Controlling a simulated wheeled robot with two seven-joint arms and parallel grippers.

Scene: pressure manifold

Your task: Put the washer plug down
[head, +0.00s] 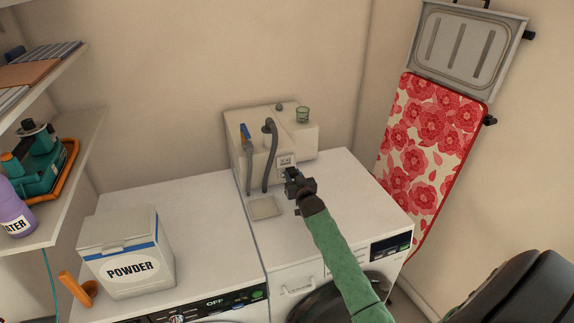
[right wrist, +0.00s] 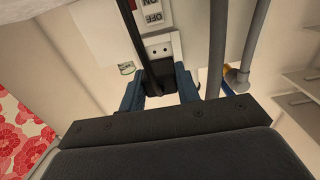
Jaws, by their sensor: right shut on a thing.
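The washer plug (right wrist: 158,78) is a black block with a black cord. In the right wrist view it sits between the two blue fingertips of my right gripper (right wrist: 160,88), which is shut on it. The plug is close to a white socket (right wrist: 161,48) with two holes, which look uncovered. In the head view my right gripper (head: 291,179) is over the back of the right-hand machine, just in front of the socket (head: 286,160). The plug is hard to make out there. My left gripper is not in view.
The washer top (head: 340,195) is mostly clear, with a small square tray (head: 266,208) at its left. Grey hoses (head: 269,155) rise left of my gripper. A powder box (head: 128,250) stands on the left machine.

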